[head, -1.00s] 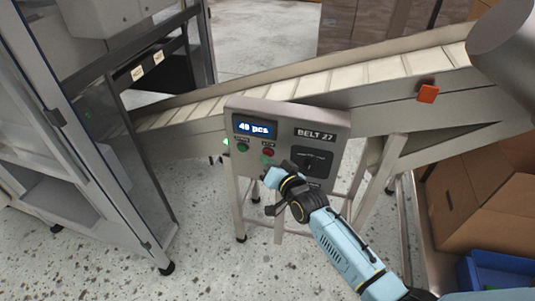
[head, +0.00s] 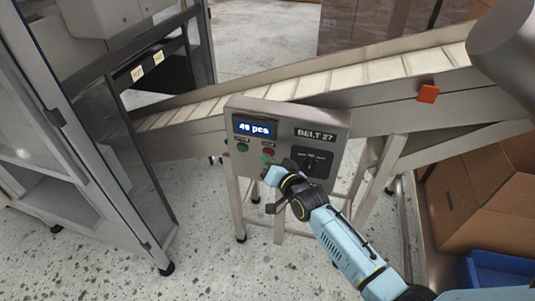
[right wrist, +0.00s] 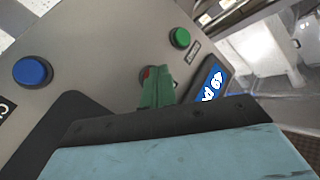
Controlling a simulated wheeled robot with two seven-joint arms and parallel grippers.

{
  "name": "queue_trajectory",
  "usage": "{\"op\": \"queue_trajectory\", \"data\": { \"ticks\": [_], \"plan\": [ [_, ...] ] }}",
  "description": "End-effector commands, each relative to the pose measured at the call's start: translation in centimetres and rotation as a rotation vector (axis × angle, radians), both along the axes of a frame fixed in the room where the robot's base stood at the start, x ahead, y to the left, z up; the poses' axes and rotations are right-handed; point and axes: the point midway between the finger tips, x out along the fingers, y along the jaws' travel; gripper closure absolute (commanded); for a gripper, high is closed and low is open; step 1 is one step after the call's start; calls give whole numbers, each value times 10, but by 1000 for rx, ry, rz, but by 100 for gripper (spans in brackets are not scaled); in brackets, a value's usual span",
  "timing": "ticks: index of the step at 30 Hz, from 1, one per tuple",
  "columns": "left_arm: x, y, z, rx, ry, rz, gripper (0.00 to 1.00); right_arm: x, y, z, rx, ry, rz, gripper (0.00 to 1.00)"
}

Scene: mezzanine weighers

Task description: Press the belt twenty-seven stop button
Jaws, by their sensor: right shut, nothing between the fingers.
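The belt 27 control panel (head: 325,118) stands in front of the conveyor, with a lit display (head: 255,129) reading about 49 pcs. A red button (head: 268,152) sits under the display, right of a green button (head: 242,147). My right gripper (head: 267,162) is shut and empty, its green fingertips just below the red button. In the right wrist view the fingertips (right wrist: 155,88) cover most of the red button (right wrist: 148,72); I cannot tell whether they touch it. The green button (right wrist: 180,38) shows clear of them. My left gripper is not in view.
A black selector plate (head: 312,161) is right of the buttons, close to my gripper. A blue button (right wrist: 32,71) shows in the right wrist view. An orange-red block (head: 428,93) is on the conveyor's side. A glass-doored cabinet (head: 110,150) stands left; a cardboard box (head: 490,215) stands right.

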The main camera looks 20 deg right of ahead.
Motion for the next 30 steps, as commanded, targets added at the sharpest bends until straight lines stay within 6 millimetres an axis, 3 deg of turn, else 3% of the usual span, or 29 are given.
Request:
{"op": "queue_trajectory", "data": {
  "ticks": [9,20,30],
  "plan": [
    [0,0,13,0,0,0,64,-12,8,2,1,0,-2,100],
    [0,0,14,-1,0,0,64,-15,9,0,1,1,-1,100],
    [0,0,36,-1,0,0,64,-41,27,2,1,3,-1,100]
  ]
}}
